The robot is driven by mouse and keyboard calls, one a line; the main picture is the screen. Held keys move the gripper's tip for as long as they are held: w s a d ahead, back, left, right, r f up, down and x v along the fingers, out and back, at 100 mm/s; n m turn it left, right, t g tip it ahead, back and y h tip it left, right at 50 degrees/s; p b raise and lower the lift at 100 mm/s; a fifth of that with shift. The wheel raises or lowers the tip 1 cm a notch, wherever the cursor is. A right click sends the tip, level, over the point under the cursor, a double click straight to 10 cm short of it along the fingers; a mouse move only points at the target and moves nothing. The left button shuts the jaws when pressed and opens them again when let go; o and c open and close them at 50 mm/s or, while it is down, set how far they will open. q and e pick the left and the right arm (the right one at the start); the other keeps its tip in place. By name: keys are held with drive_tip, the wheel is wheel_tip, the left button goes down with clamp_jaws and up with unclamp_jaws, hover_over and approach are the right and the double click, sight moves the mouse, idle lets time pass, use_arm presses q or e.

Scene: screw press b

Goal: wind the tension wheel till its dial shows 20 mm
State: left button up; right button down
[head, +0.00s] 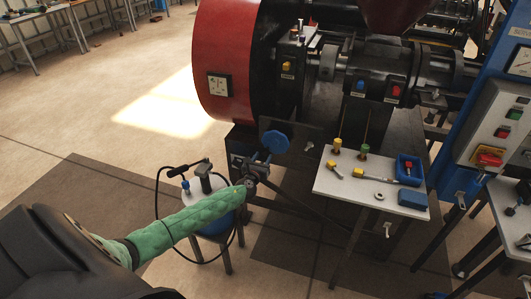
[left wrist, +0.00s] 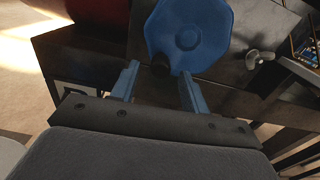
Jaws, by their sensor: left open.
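The blue tension wheel (head: 275,141) sits on the dark machine frame below the red drum. In the left wrist view the wheel (left wrist: 190,38) has a dark knob (left wrist: 160,66) at its lower left edge. My left gripper (head: 262,172) is just below the wheel. In the left wrist view my left gripper (left wrist: 158,78) is open, with its blue fingers on either side of the knob and gaps to both. A small pale panel (head: 237,161) shows left of the wheel; I cannot read any dial value. My right gripper is not in view.
A white side table (head: 340,183) with tools and a blue bin (head: 409,168) stands to the right. A stool (head: 224,240) with a black cable stands below my left arm. A control box (head: 495,125) is at the far right.

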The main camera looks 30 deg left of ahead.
sight(264, 154)
use_arm(q)
drive_tip(key=shift+x, duration=2)
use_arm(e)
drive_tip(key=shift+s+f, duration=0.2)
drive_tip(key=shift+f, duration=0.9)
use_arm(q)
drive_tip(key=shift+c, duration=0.3)
drive_tip(key=c, duration=0.9)
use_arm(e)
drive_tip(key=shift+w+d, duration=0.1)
